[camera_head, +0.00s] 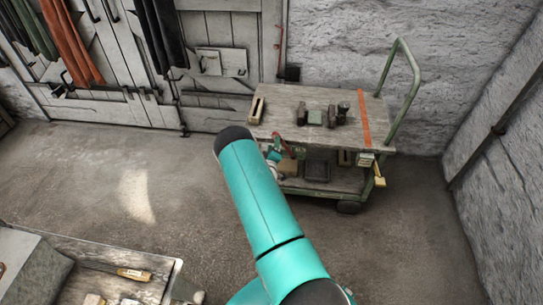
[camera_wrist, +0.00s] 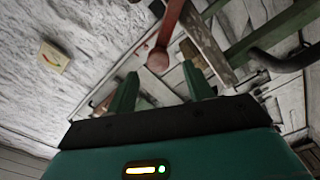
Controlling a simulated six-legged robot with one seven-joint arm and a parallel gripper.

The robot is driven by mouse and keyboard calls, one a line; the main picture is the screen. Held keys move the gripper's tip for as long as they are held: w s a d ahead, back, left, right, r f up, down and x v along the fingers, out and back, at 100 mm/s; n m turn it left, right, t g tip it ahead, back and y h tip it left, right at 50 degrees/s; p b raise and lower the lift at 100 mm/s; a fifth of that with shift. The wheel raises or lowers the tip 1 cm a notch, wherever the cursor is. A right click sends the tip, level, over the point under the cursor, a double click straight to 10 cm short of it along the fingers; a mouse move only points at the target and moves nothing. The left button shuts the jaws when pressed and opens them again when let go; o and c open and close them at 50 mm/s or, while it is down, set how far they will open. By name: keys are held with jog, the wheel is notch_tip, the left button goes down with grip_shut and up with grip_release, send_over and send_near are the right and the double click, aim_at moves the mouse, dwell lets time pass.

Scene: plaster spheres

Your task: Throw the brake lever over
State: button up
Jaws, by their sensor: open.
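A red-brown lever with a round knob (camera_wrist: 158,61) shows in the wrist view, hanging from the top of the picture; I take it for the brake lever. My gripper (camera_wrist: 161,72) is open, with its two green fingers apart. The knob appears between and just beyond the fingertips; I cannot tell whether it is inside their reach, and no touch shows. The arm hides much of my gripper there.
The trolley's wooden top carries several small blocks and tools, and its lower shelf holds a dark tray (camera_head: 317,171). A workbench (camera_head: 100,262) with a wooden-handled tool (camera_head: 134,274) stands at lower left. Open floor lies left and right of the trolley, with stone walls behind and to the right.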

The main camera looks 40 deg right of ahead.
jog(key=v, duration=0.5)
jog(key=shift+s+a, duration=0.25)
